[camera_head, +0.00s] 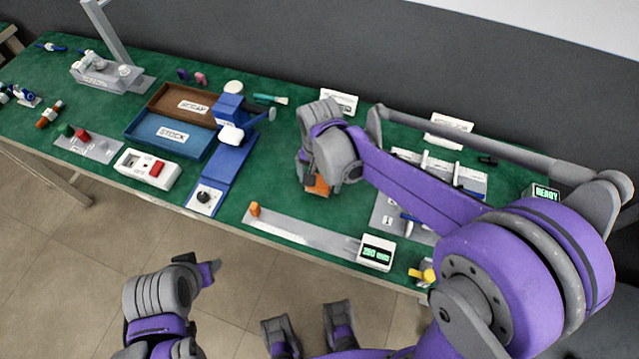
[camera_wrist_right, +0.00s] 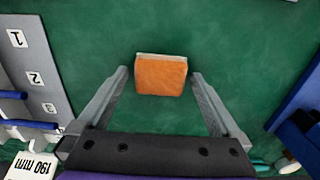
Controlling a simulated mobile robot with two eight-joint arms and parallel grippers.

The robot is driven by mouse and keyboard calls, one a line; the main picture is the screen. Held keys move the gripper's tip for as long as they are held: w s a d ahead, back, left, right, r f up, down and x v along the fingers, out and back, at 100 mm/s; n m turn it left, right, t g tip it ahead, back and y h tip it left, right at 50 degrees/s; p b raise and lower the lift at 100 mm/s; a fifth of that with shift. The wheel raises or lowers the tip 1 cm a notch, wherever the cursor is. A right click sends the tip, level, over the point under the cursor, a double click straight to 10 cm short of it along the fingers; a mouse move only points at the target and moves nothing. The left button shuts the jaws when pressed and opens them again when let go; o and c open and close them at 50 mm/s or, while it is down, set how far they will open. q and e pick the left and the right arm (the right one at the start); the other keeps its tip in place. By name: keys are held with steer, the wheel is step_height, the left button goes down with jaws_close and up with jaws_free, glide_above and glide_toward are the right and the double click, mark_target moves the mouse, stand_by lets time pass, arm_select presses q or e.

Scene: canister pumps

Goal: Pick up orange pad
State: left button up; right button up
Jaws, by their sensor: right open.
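The orange pad (camera_wrist_right: 161,76) is a small block with an orange face and a pale edge, lying on the green tabletop. In the head view the orange pad (camera_head: 318,187) is partly hidden under my right gripper (camera_head: 312,184). In the right wrist view my right gripper (camera_wrist_right: 159,75) is open, with one finger on each side of the pad and a gap of green on both sides. Its fingertips reach about level with the pad, and it holds nothing. My left arm shows at the bottom of the head view, off the table; its jaw state is unclear.
A steel ruler strip (camera_head: 300,232) with an orange slider lies in front of the pad. A blue fixture (camera_head: 232,155) and a blue STOCK tray (camera_head: 165,140) stand to the left. A numbered grey plate (camera_wrist_right: 38,70) lies left in the wrist view. Green surface around the pad is clear.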

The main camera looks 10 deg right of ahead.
mark_target(319, 182)
steer(key=shift+f, duration=0.25)
steer(key=c, duration=1.2)
step_height(319, 182, up, 10)
steer(key=shift+r+p, duration=0.1)
steer(key=shift+p, duration=0.55)
steer(key=shift+c, duration=0.2)
